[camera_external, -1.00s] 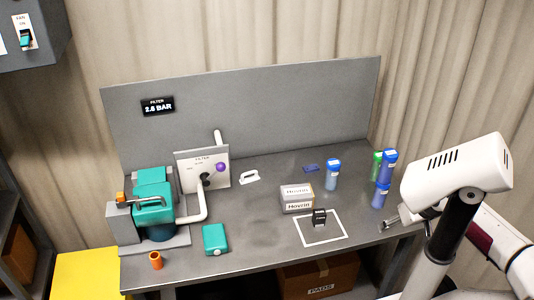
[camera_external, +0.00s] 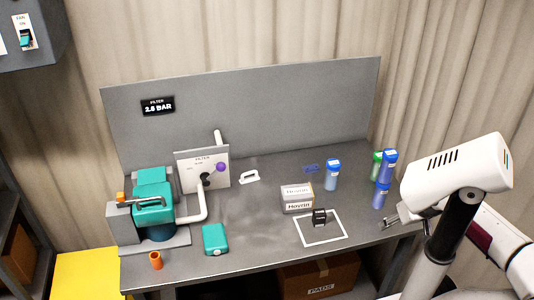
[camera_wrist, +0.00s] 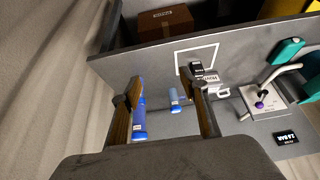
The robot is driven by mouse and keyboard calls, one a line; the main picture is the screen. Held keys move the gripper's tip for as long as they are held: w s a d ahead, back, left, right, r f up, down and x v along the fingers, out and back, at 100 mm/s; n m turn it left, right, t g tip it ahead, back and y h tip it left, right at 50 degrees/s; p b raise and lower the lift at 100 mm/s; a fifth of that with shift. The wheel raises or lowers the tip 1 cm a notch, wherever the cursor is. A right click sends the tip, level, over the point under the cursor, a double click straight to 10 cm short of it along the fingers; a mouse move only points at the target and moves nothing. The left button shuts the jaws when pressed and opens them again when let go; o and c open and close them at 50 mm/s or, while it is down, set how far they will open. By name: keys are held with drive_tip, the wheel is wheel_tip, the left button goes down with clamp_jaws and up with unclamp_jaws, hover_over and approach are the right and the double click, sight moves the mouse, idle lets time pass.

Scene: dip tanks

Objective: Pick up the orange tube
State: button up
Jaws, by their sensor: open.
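The orange tube (camera_external: 156,260) is a small, short upright cylinder with a dark open top. It stands near the front left edge of the grey table in the external view. I cannot make it out in the wrist view. My gripper (camera_external: 392,224) is at the right end of the table, far from the tube. In the wrist view my gripper (camera_wrist: 166,95) shows two fingers spread apart with nothing held between them.
A teal pump unit (camera_external: 153,205) stands behind the tube, with a teal case (camera_external: 215,239) to its right. White boxes (camera_external: 297,199), a black item (camera_external: 319,216) in a white outline, and blue-capped bottles (camera_external: 333,174) stand further right. The table front between case and outline is clear.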

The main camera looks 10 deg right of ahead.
drive_tip(key=w+a+n+t+y, duration=0.4)
drive_tip(key=w+a, duration=1.9)
drive_tip(key=w, duration=0.1)
drive_tip(key=w+a+f+n+y, duration=0.1)
drive_tip(key=w+a+f+y, duration=0.15)
drive_tip(key=a, duration=0.75)
drive_tip(key=s+a+f+n+y, duration=0.1)
drive_tip(key=s+a+f, duration=0.1)
drive_tip(key=a, duration=0.6)
drive_tip(key=s+a+f+n+t+y, duration=0.1)
drive_tip(key=s+a+f+y, duration=0.1)
drive_tip(key=a+f, duration=0.3)
drive_tip(key=s+a+f+n+y, duration=0.1)
drive_tip(key=a+f, duration=0.3)
drive_tip(key=a, duration=0.8)
drive_tip(key=shift+s+a+f+n+t+y, duration=0.3)
drive_tip(key=shift+s+a+t+y, duration=0.1)
drive_tip(key=shift+s+y, duration=0.1)
drive_tip(key=n+y, duration=0.1)
drive_tip(key=y, duration=0.1)
approach(160, 260)
drive_tip(key=x, duration=0.4)
drive_tip(key=shift+x, duration=1.25)
